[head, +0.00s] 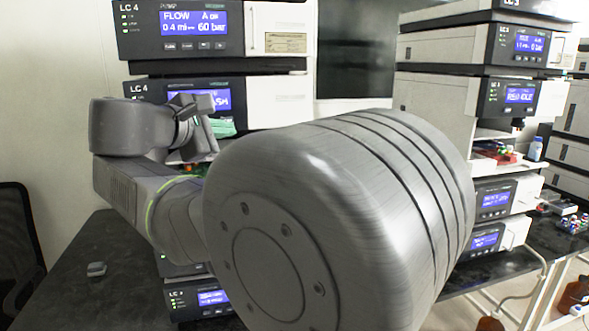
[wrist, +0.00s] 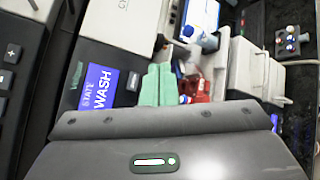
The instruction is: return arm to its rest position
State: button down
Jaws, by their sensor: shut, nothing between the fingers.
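My gripper (wrist: 158,70) shows in the wrist view as two teal fingers lying side by side, shut with nothing between them. In the head view its teal fingers (head: 223,128) show small, in front of the left LC 4 stack and below the WASH display. My arm is folded at the left of the head view, and its large grey link fills the middle. That link hides the lower middle of the left stack.
The left LC 4 stack (head: 276,101) is close behind my gripper; its WASH display (wrist: 100,87) shows in the wrist view. A right stack (head: 433,95) has a bay with red items (head: 490,152) and a white bottle (head: 536,149). The dark bench (head: 75,285) has a small grey object (head: 96,269).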

jog(key=s, duration=0.1)
jog(key=s+d, duration=0.1)
jog(key=shift+s+f, duration=0.1)
jog(key=shift+s, duration=0.3)
